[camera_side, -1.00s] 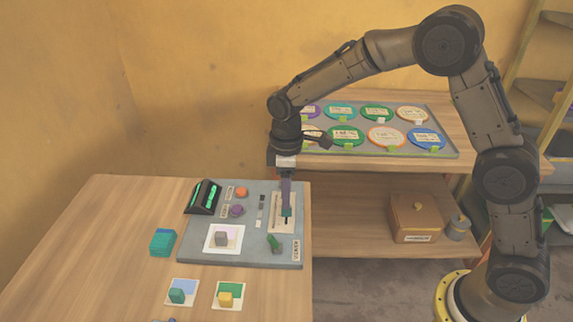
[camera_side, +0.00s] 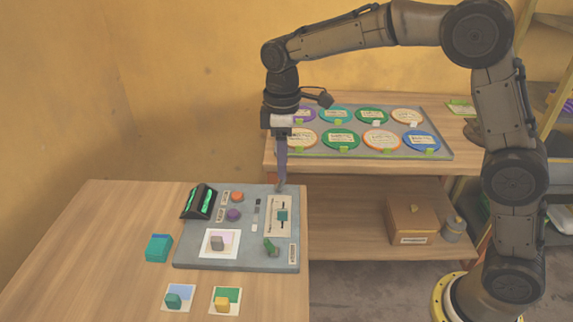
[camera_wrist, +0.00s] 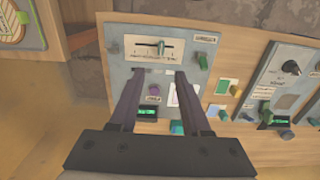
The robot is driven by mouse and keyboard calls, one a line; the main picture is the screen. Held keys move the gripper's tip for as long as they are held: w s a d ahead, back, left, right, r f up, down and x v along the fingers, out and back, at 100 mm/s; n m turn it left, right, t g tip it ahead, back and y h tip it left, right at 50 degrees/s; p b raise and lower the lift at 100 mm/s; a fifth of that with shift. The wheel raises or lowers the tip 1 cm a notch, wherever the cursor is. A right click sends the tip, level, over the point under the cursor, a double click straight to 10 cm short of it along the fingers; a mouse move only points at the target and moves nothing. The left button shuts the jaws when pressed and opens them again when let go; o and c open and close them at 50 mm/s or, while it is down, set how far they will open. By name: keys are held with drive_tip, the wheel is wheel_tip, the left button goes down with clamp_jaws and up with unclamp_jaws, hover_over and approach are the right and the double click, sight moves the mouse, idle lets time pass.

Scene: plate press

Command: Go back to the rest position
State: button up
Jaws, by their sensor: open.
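My gripper (camera_side: 281,188) points down above the back right part of the grey press panel (camera_side: 190,257), raised clear of it. In the wrist view my gripper (camera_wrist: 158,72) shows its two dark fingers spread apart with nothing between them. The slider (camera_side: 282,215) with its teal knob stands on its pale plate just below the fingertips, apart from them. It also shows in the wrist view (camera_wrist: 161,47), beyond the fingertips.
The panel carries an orange button (camera_side: 237,196), a purple button (camera_side: 233,214), a green lever (camera_side: 270,246) and a black display (camera_side: 199,201). A teal block (camera_side: 158,248) lies left. Behind stands a tray of round plates (camera_side: 450,152) on a shelf. Air around my gripper is free.

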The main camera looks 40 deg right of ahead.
drive_tip(key=s+d+r+m+t, duration=0.1)
drive_tip(key=s+d+r+t, duration=0.1)
drive_tip(key=s+d+r, duration=0.35)
drive_tip(key=s+d+r+m+t, duration=0.2)
drive_tip(key=s+r, duration=0.5)
drive_tip(key=s, duration=0.1)
drive_tip(key=s+d+f+m, duration=0.1)
drive_tip(key=s+f+m, duration=0.2)
drive_tip(key=s, duration=0.4)
drive_tip(key=s+d+f+m+t, duration=0.1)
drive_tip(key=s+f+m, duration=0.2)
drive_tip(key=s, duration=0.4)
drive_tip(key=shift+s+f+t, duration=0.15)
drive_tip(key=shift+f+t, duration=0.15)
drive_tip(key=shift+f, duration=0.6)
idle(2.8)
